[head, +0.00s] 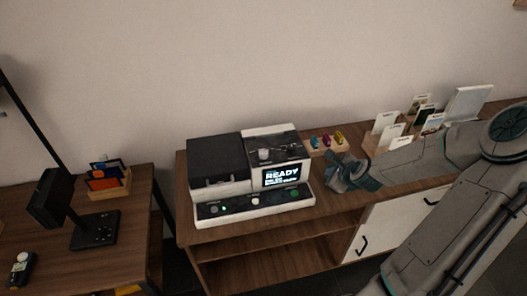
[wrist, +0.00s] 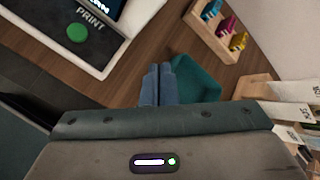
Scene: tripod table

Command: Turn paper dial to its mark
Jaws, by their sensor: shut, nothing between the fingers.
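The printer (head: 217,165) stands on the wooden cabinet, with a lit screen reading READY (head: 283,175). A pale round knob (head: 264,155) is on its top, and a small pale knob (head: 255,201) is on its front ledge; I cannot tell which is the paper dial, and no mark is legible. A green PRINT button (head: 294,192) sits at the ledge's right end; it also shows in the wrist view (wrist: 77,32). My gripper (head: 335,172) is right of the printer, apart from it. In the wrist view its fingers (wrist: 155,82) are together and empty.
A teal tray (wrist: 198,90) lies on the cabinet top beside my fingers. A wooden holder with coloured pieces (head: 327,143) is behind, and card stands (head: 390,130) are to the right.

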